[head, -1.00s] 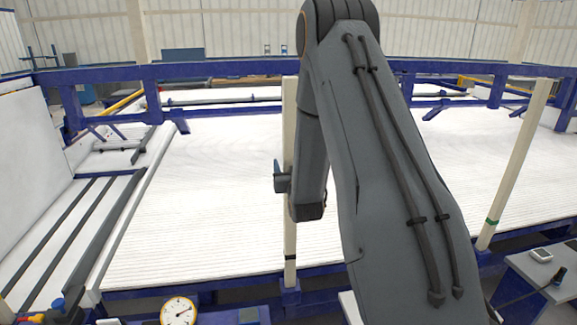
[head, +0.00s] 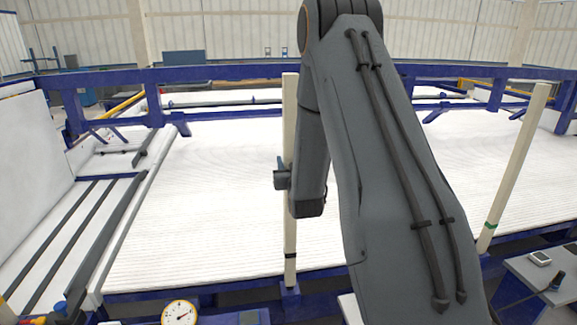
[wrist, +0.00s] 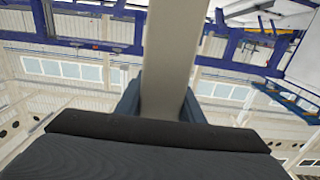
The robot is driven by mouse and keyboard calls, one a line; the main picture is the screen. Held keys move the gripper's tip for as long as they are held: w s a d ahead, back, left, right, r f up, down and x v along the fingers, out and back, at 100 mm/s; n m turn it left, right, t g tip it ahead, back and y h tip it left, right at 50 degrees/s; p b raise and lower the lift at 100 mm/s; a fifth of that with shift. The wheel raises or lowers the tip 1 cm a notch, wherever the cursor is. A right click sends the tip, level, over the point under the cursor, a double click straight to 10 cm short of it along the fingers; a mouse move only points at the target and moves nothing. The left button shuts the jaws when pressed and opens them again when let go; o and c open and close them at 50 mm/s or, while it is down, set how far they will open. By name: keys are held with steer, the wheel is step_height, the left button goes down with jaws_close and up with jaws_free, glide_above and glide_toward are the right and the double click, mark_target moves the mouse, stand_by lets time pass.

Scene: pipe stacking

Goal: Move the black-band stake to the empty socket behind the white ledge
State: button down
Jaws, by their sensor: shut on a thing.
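The black-band stake (head: 290,230) is a tall cream post, standing nearly upright left of my arm in the head view, with its black band near the lower end. My gripper (head: 283,179) is shut on it around mid-height. In the wrist view the stake (wrist: 170,60) rises between the two fingers of my gripper (wrist: 160,103). The stake's foot is at a blue socket-like block (head: 290,297) on the near frame edge; I cannot tell whether it sits inside or just above. I cannot clearly make out the empty socket or the white ledge.
A green-banded stake (head: 514,170) leans at the right. A white ribbed bed (head: 210,215) lies behind the stake, with a blue frame rail (head: 220,72) beyond. A round dial gauge (head: 180,314) is at the bottom left. A grey-white side table (head: 540,275) is at the lower right.

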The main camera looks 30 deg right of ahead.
mark_target(289, 109)
steer(key=shift+r+p, duration=1.4)
steer(key=shift+r, duration=1.7)
steer(key=shift+w+r, duration=0.1)
steer(key=shift+r, duration=0.05)
step_height(289, 109, up, 12)
steer(key=p, duration=0.3)
steer(key=shift+d+f, duration=0.1)
steer(key=shift+f, duration=0.1)
